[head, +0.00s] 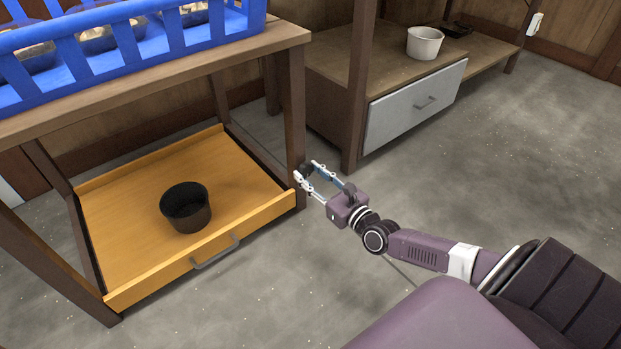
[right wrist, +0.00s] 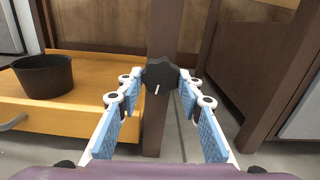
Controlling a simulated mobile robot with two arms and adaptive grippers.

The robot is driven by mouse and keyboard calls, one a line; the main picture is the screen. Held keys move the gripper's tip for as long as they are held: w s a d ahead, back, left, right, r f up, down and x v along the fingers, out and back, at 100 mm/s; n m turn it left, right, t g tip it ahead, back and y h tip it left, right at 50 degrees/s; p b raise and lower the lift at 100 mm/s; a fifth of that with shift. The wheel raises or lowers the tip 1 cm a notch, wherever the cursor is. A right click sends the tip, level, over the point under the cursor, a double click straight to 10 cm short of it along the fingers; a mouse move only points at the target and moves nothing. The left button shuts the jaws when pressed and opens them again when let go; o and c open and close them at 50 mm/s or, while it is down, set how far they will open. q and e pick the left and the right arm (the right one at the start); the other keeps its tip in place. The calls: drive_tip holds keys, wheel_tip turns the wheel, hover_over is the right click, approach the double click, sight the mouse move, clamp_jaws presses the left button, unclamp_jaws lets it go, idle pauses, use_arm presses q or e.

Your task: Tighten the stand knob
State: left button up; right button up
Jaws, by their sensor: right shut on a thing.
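The stand knob (right wrist: 159,73) is a dark, lobed knob with a white mark pointing down, on the brown post of the stand (right wrist: 163,125) in the right wrist view. My right gripper (head: 307,169) is at that front post of the stand in the head view, its two fingertips on either side of the knob. In the right wrist view the fingers (right wrist: 159,88) with blue pads are shut on the knob, one at its left and one at its right. My left gripper is not in view.
The stand has a yellow drawer (head: 125,215) pulled out low, with a black pot (head: 186,207) in it. A blue crate (head: 175,38) sits on top. Behind is a shelf with a grey drawer (head: 413,105) and a white pot (head: 425,43). Open floor lies right.

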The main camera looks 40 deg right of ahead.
drive_tip(key=shift+a+f+m+b, duration=0.1)
drive_tip(key=shift+m+b, duration=0.75)
drive_tip(key=shift+m, duration=0.75)
drive_tip(key=o, duration=1.2)
drive_tip(key=shift+c, duration=0.2)
drive_tip(key=shift+s, duration=0.1)
drive_tip(key=s+d, duration=0.1)
drive_tip(key=s, duration=1)
drive_tip(key=shift+s, duration=0.4)
